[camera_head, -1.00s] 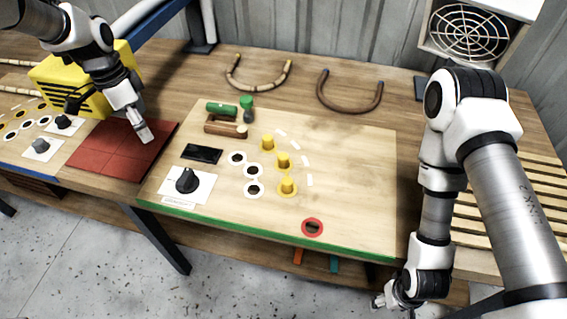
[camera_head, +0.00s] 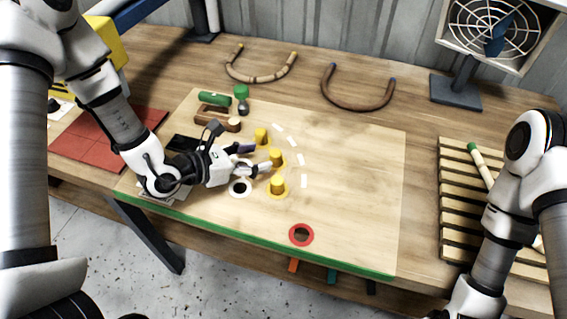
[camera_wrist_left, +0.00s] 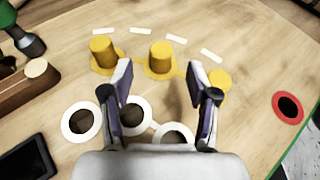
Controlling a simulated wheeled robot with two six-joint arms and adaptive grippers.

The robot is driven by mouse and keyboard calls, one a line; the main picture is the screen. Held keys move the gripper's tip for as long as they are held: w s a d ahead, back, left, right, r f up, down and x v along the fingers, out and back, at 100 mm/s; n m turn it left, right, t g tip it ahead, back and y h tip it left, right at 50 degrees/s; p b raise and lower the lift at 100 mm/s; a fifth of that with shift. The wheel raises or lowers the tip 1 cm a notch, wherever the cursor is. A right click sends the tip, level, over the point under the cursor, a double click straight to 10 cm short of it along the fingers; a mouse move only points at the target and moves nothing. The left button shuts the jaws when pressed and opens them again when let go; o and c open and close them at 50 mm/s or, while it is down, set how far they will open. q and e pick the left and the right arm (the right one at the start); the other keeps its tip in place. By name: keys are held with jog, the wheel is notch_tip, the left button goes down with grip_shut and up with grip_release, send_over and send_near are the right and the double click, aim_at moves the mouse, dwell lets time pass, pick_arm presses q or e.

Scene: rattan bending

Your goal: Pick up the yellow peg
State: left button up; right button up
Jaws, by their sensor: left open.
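Three yellow pegs stand in a curved row on the wooden board: a far one (camera_head: 261,136), a middle one (camera_head: 276,157) and a near one (camera_head: 277,184). My left gripper (camera_head: 253,159) is open and empty, low over the board just left of the middle peg. In the left wrist view, the middle peg (camera_wrist_left: 160,57) stands beyond the open fingertips (camera_wrist_left: 161,78), between them in the picture. The far peg (camera_wrist_left: 103,52) is outside the left finger, and the near peg (camera_wrist_left: 219,80) is partly behind the right finger. My right gripper is out of the picture at the bottom.
White-ringed holes (camera_wrist_left: 81,122) lie below the gripper, and a red-ringed hole (camera_head: 301,235) is near the board's front edge. A green-handled tool (camera_head: 241,97) and wooden block (camera_head: 219,117) lie behind. Bent rattan pieces (camera_head: 358,104) lie at the back. The board's right side is clear.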

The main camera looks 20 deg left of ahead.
aim_at(276, 152)
pick_arm(q)
jog(key=shift+w+d+f, duration=0.2)
jog(key=shift+w+d, duration=0.2)
jog(key=shift+d, duration=0.15)
jog(key=p+x, duration=0.1)
jog(key=x, duration=0.4)
jog(key=shift+a+f, duration=0.1)
jog(key=shift+a, duration=0.05)
jog(key=c, duration=1.1)
